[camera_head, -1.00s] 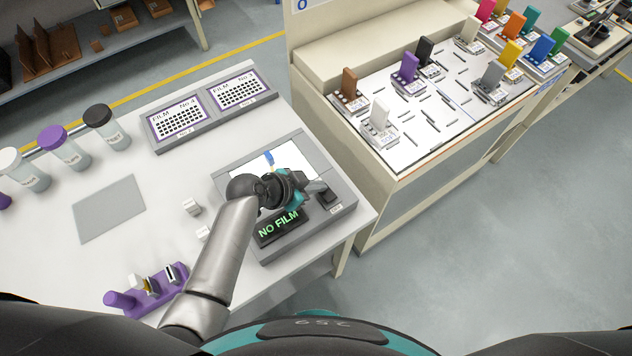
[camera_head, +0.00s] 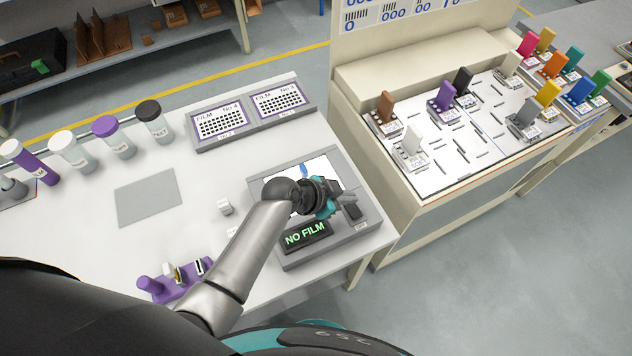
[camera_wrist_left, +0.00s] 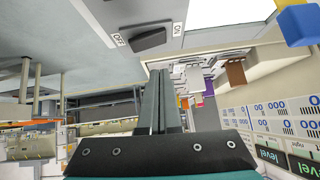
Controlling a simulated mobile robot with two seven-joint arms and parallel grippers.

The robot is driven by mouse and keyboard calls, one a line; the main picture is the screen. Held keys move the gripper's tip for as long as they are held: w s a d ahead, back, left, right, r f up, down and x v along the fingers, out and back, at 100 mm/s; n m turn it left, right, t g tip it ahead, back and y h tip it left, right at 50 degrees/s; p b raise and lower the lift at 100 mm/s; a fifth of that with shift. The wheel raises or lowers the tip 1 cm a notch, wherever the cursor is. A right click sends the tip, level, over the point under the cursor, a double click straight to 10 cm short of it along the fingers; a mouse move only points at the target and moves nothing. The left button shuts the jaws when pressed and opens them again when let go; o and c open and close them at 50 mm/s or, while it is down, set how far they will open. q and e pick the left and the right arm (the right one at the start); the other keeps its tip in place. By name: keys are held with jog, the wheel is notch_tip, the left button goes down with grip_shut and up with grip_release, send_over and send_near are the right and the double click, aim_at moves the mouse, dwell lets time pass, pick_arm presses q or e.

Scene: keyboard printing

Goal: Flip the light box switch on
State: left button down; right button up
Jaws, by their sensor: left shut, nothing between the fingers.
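The grey light box (camera_head: 345,237) sits near the right end of the white table, with a lit white panel and a "NO FILM" display (camera_head: 305,235). Its black rocker switch (camera_head: 352,211) is at the right front corner. In the left wrist view the switch (camera_wrist_left: 150,38) shows between OFF and ON labels; I cannot tell which side is pressed. My left gripper (camera_head: 350,197) is over the box beside the switch. Its fingers (camera_wrist_left: 163,78) are shut and empty, and they appear apart from the switch. My left wrist hides part of the panel. My right gripper is not in view.
A blue piece (camera_head: 304,169) shows at the lit panel. Two film frames (camera_head: 220,123) lie behind the box. Capped jars (camera_head: 115,140), a grey mat (camera_head: 148,197) and a purple holder (camera_head: 172,286) are to the left. A cream stand with coloured blocks (camera_head: 440,190) is to the right.

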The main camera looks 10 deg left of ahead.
pick_arm(q)
jog(key=w+a+v, duration=0.1)
jog(key=v, duration=0.9)
jog(key=shift+w+r+p, duration=0.2)
jog(key=shift+w+p, duration=0.05)
jog(key=shift+p, duration=0.1)
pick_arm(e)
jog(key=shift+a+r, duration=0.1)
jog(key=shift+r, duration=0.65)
pick_arm(q)
jog(key=shift+a, duration=0.1)
